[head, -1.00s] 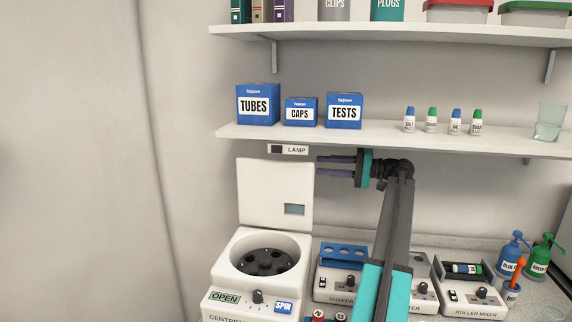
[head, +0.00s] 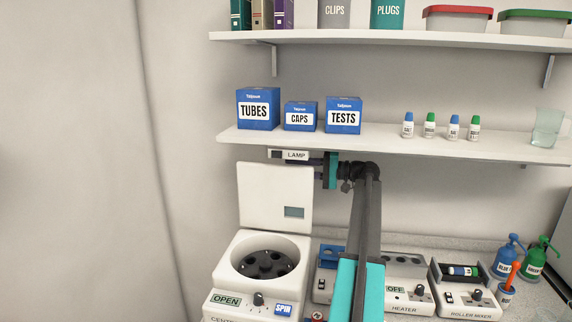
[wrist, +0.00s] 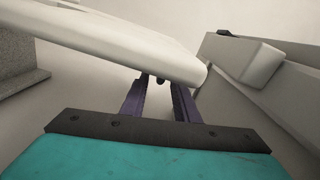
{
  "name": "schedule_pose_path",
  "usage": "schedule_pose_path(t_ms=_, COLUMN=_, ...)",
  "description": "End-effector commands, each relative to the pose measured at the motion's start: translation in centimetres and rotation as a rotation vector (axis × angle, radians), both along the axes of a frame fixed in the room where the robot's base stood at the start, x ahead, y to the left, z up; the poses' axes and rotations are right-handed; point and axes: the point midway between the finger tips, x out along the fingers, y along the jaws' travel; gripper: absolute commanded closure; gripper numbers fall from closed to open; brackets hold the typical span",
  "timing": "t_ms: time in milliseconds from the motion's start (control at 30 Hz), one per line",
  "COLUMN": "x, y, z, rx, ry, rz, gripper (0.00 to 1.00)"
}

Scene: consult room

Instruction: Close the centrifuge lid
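The centrifuge (head: 228,280) stands on the bench at lower centre-left. Its white lid (head: 262,197) is raised upright, and the bowl with the dark rotor (head: 265,264) is uncovered. A panel on its front reads OPEN. My gripper (head: 316,163) is at the upper right of the lid, level with its top edge, and its fingertips are partly hidden behind the lid in the head view. In the wrist view the two purple fingers (wrist: 160,88) are apart with nothing between them.
The lamp switch (head: 289,155) and the lower shelf (head: 390,143) with blue boxes are just above my gripper. The shaker, heater (head: 405,290) and roller mixer (head: 465,295) stand right of the centrifuge. Bottles stand at far right. The space left of the centrifuge is clear.

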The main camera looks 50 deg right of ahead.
Motion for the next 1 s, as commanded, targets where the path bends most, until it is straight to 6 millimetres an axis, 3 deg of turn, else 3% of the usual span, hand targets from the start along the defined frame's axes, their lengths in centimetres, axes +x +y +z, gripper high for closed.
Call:
schedule_pose_path(t_ms=300, x=2.5, y=1.6, z=0.1, rx=-0.001, ry=0.0, rz=-0.001, gripper=0.72)
schedule_pose_path(t_ms=667, x=2.8, y=1.7, z=0.0, rx=-0.001, ry=0.0, rz=-0.002, gripper=0.72)
schedule_pose_path(t_ms=833, x=2.7, y=1.7, z=0.0, rx=-0.001, ry=0.0, rz=-0.002, gripper=0.99)
schedule_pose_path(t_ms=1000, x=2.7, y=1.6, z=-0.1, rx=-0.002, ry=0.001, rz=-0.002, gripper=1.0)
